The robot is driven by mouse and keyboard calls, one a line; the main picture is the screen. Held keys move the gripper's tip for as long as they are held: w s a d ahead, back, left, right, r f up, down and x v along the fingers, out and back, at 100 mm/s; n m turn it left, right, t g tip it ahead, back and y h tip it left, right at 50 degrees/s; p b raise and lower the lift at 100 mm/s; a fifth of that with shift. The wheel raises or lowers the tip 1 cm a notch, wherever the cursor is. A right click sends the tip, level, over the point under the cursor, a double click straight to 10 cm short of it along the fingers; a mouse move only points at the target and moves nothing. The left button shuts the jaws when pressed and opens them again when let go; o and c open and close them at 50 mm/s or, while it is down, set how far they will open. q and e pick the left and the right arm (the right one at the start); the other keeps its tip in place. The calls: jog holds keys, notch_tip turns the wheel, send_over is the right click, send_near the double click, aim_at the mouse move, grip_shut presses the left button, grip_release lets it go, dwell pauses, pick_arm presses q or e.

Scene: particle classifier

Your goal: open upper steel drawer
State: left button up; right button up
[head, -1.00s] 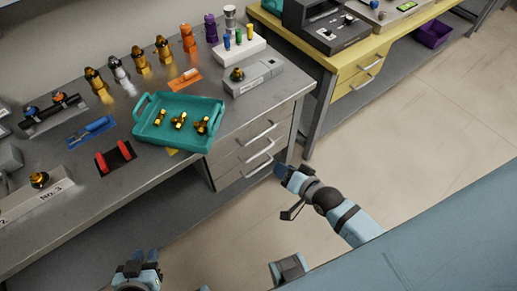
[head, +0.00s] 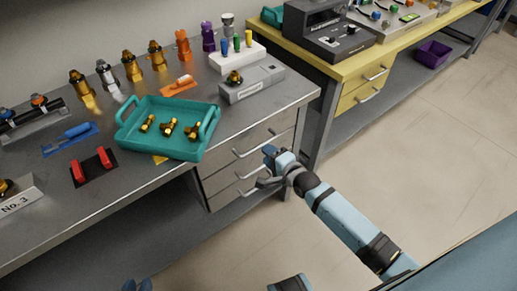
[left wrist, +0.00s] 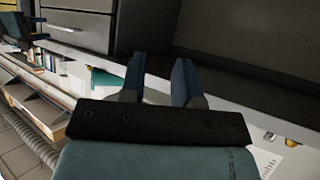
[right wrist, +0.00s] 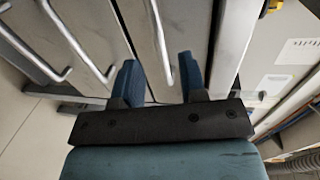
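The steel drawer unit sits under the grey workbench, its fronts flush. The upper steel drawer (head: 222,160) has a bar handle (head: 254,143). My right gripper (head: 266,167) is open in front of the drawers. In the right wrist view the bar handle nearest the tabletop (right wrist: 159,38) runs into the gap between its fingers (right wrist: 158,82). I cannot tell whether they touch it. My left gripper (head: 137,285) is low at the bottom edge of the head view, mostly cut off. The left wrist view shows its fingers (left wrist: 162,80) apart and empty.
A teal tray (head: 128,139) with brass parts stands on the bench above the drawers. Lower steel drawer handles (right wrist: 70,40) lie close beside the right gripper. A yellow bench (head: 345,72) with drawers stands to the right. The floor (head: 420,150) in front is clear.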

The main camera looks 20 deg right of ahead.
aim_at(258, 146)
jog(key=x, duration=0.5)
jog(key=shift+w+a+f+b, duration=0.1)
jog(key=shift+w+b, duration=0.2)
jog(key=shift+b, duration=0.1)
grip_shut()
